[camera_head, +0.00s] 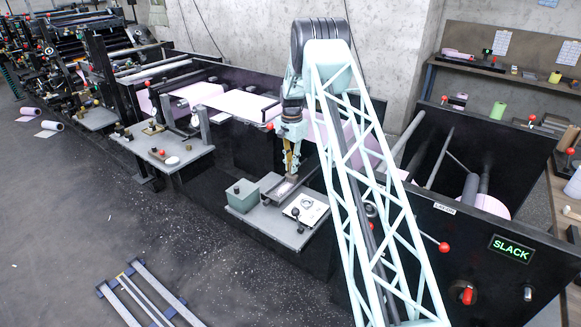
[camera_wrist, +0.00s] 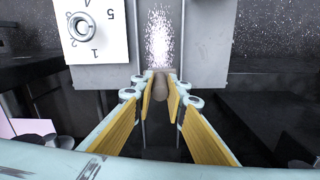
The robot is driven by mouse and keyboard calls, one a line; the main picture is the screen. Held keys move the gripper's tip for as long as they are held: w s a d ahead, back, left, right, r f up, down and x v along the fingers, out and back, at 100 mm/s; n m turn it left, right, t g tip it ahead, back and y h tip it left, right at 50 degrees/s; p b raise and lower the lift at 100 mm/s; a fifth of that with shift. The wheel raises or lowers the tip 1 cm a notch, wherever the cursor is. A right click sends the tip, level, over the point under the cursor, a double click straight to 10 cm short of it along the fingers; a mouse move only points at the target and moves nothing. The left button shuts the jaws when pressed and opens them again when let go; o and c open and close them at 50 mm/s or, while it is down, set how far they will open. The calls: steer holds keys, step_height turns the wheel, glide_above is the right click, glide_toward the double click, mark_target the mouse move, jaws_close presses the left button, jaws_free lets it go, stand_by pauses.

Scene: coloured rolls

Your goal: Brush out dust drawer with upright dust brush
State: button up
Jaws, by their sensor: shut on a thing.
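My gripper (camera_head: 290,165) points down over the grey side shelf in the head view. In the wrist view my gripper (camera_wrist: 159,88) has its yellow-padded fingers closed on a brown rounded handle, which looks like the dust brush (camera_wrist: 159,80). The brush's bristles are hidden below the handle. White speckled dust (camera_wrist: 158,38) lies on a grey surface just beyond the brush. A shallow grey tray, apparently the dust drawer (camera_head: 276,190), lies below my gripper in the head view. I cannot tell whether the bristles touch it.
A white dial plate (camera_head: 306,208) lies right of the tray; its numbered dial (camera_wrist: 82,27) shows in the wrist view. A grey-green box (camera_head: 241,195) stands to the left on the shelf (camera_head: 291,238). The dark machine wall rises behind. Floor rails (camera_head: 147,295) lie at the front.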

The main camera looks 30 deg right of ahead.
steer(key=shift+w+d+r, duration=0.25)
steer(key=shift+d+r, duration=0.15)
steer(key=shift+d, duration=0.05)
steer(key=shift+s+a+f, duration=0.2)
steer(key=shift+a+f, duration=0.1)
steer(key=shift+a, duration=0.05)
steer(key=shift+s+a+f, duration=0.1)
steer(key=shift+s+a, duration=0.25)
steer(key=shift+a, duration=0.05)
steer(key=shift+s+a+f+b, duration=0.1)
steer(key=shift+s+a+b, duration=0.05)
steer(key=shift+a, duration=0.35)
steer(key=shift+s+a+f+b, duration=0.1)
steer(key=shift+s+a+b, duration=0.05)
steer(key=shift+a, duration=0.3)
steer(key=shift+a+f, duration=0.1)
steer(key=shift+a, duration=0.05)
steer(key=shift+s+a, duration=0.45)
steer(key=shift+a, duration=0.5)
steer(key=shift+s+a, duration=0.3)
steer(key=shift+a, duration=0.5)
steer(key=shift+s+a, duration=0.1)
steer(key=shift+a, duration=0.05)
steer(key=shift+s+a+r+b, duration=0.2)
steer(key=shift+s+a, duration=0.1)
steer(key=shift+a, duration=0.5)
steer(key=shift+s+a+r+b, duration=0.15)
steer(key=shift+s+a, duration=0.1)
steer(key=shift+a, duration=0.5)
